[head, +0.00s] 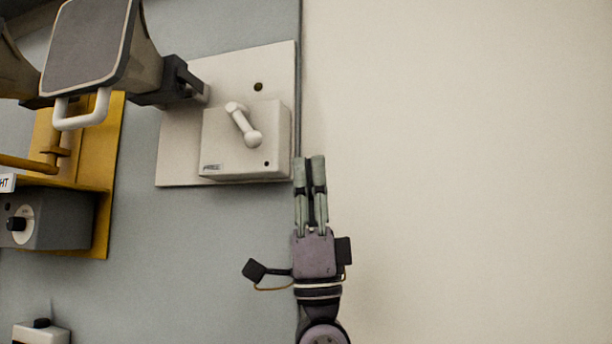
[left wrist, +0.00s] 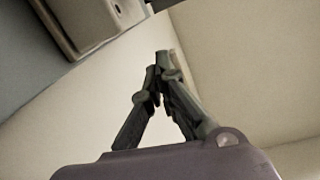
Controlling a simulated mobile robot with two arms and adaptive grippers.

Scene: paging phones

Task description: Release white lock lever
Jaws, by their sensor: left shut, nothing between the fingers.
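The white lock lever (head: 244,125) sits on the front of a white box (head: 228,152) on a pale wall plate (head: 178,150) in the head view. It slants from upper left to a rounded knob at lower right. My left gripper (head: 310,160) points up, shut and empty, just right of the box's lower right corner and apart from the lever in the picture. In the left wrist view its fingertips (left wrist: 163,62) are together, with part of a pale box (left wrist: 88,22) at upper left. The lever cannot be made out there. My right gripper is not seen.
A horn speaker (head: 88,45) with a white handle (head: 82,110) juts out at upper left. A yellow panel (head: 100,200) carries a grey box with a dial (head: 60,218). Another white device (head: 40,333) is at lower left. The cream wall (head: 460,170) at right is bare.

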